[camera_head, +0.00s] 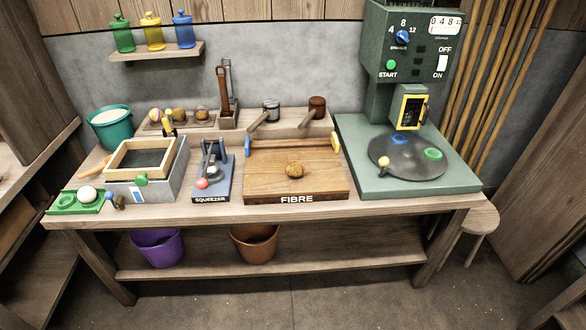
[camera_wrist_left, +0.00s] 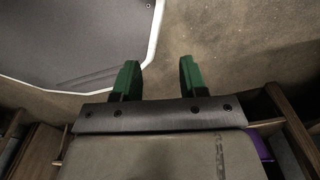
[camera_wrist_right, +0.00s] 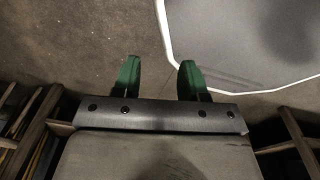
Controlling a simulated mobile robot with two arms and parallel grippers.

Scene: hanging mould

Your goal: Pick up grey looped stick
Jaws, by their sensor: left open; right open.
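Two tall looped sticks stand upright, close together, in a small wooden holder (camera_head: 229,118) at the back of the workbench. Neither of my grippers shows in the head view. My left gripper (camera_wrist_left: 159,68) is open and empty above the floor in the left wrist view. My right gripper (camera_wrist_right: 159,68) is open and empty above the floor in the right wrist view. No stick shows in either wrist view.
The workbench (camera_head: 300,212) also holds a wooden FIBRE board (camera_head: 265,180), a blue SQUEEZER (camera_head: 213,178), two handled cups (camera_head: 270,108) (camera_head: 317,105), a framed box (camera_head: 150,180), a teal bucket (camera_head: 110,130) and a green machine (camera_head: 390,100). A shelf (camera_head: 158,54) with bottles hangs above.

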